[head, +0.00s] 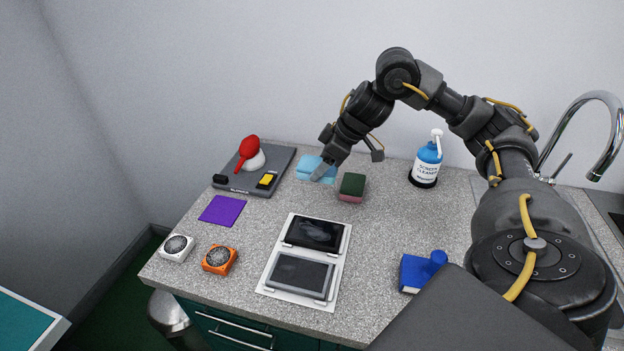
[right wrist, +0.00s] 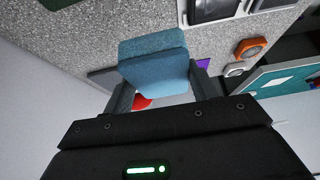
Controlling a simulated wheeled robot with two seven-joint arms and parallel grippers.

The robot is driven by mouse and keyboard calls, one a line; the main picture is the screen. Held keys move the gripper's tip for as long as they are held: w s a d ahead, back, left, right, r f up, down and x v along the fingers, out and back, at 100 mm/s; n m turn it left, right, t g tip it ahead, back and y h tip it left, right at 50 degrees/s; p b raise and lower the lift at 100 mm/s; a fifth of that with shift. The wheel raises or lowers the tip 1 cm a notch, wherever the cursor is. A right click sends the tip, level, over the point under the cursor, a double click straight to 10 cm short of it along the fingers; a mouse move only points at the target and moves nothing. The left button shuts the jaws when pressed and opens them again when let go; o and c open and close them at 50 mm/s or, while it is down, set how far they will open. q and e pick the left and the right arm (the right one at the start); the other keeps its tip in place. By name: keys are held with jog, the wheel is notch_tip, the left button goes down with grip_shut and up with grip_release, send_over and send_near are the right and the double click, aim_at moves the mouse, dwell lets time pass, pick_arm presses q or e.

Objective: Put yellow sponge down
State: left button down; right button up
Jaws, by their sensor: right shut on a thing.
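No plainly yellow sponge shows in my right gripper. My right gripper (head: 322,170) is at the back of the counter, shut on a light blue, sponge-like block (head: 308,163). In the right wrist view the gripper (right wrist: 161,88) has a finger on each side of the blue block (right wrist: 158,76). It shows two shades of blue there, and I cannot tell if it is one piece or two. I cannot tell if it touches the counter. A small yellow item (head: 267,180) with a dark edge lies on the grey tray (head: 237,189). My left gripper is not in view.
A green and red sponge (head: 351,187) lies just right of the gripper. Counter between is clear.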

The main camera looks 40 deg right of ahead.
jog(key=w+d+f, duration=0.1)
jog(key=w+f, duration=0.1)
jog(key=w+d+f, duration=0.1)
jog(key=w+f, duration=0.1)
jog(key=w, duration=0.1)
jog(key=w+d+f+p, duration=0.1)
jog(key=w+d+f, duration=0.1)
jog(key=w+f, duration=0.1)
jog(key=shift+d, duration=0.1)
jog(key=shift+w+d+f, duration=0.1)
jog(key=shift+w+f, duration=0.1)
jog(key=shift+f, duration=0.25)
notch_tip(320, 180, down, 3)
jog(key=shift+w+d+p, duration=0.1)
jog(key=shift+w+p, duration=0.05)
jog(key=shift+p, duration=0.45)
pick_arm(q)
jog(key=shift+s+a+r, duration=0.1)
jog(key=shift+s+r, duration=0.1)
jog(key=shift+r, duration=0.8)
pick_arm(e)
jog(key=shift+f, duration=0.15)
jog(key=shift+f, duration=0.15)
jog(key=o, duration=1)
jog(key=shift+c, duration=0.2)
